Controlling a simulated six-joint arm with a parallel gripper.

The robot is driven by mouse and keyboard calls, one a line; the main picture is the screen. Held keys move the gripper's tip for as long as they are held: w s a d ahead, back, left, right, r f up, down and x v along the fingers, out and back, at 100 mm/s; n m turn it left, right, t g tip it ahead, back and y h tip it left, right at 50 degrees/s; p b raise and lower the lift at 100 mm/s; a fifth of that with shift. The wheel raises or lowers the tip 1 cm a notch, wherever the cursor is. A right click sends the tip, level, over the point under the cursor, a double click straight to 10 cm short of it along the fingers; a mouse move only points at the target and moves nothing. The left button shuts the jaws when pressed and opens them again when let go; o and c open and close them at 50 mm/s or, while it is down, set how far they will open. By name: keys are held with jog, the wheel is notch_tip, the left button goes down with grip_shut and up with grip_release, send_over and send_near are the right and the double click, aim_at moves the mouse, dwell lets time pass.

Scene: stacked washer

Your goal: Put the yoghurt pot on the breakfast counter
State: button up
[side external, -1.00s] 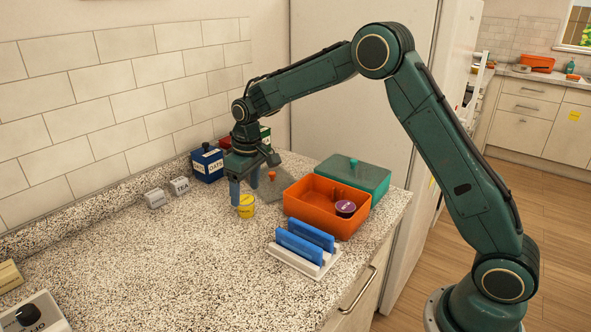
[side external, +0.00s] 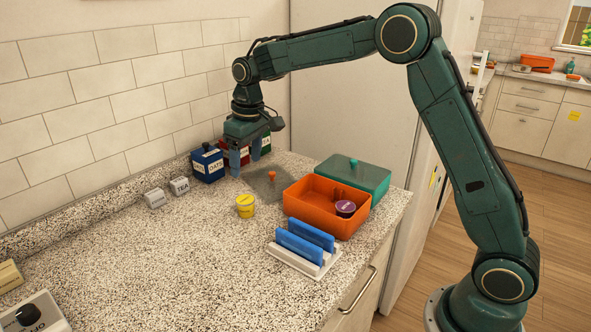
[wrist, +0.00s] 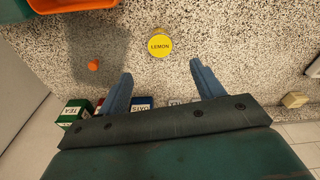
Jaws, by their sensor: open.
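The yoghurt pot is likely the small yellow pot (side external: 245,206) standing upright on the speckled counter (side external: 190,255), left of the orange bin. In the wrist view its yellow lid (wrist: 159,46) reads LEMON. My gripper (side external: 246,165) is open and empty, raised above the counter behind the pot, near the canisters. In the wrist view its blue fingers (wrist: 160,82) are spread, and the pot lies beyond their tips, touching neither. A purple-lidded pot (side external: 345,208) sits inside the orange bin (side external: 310,193); I cannot read its label.
A teal lidded box (side external: 360,175), a white rack with blue panels (side external: 303,246) and an OATS canister (side external: 207,163) stand around.

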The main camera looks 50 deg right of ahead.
jog(key=s+r+m+t, duration=0.1)
jog(key=s+r, duration=0.4)
jog(key=s, duration=0.4)
jog(key=s+r+t, duration=0.1)
jog(key=s+r, duration=0.4)
jog(key=s, duration=0.4)
jog(key=s+f+m+t, duration=0.1)
jog(key=s+f+t, duration=0.1)
jog(key=s, duration=1.5)
jog(key=shift+s+f, duration=0.4)
jog(key=shift+f, duration=0.25)
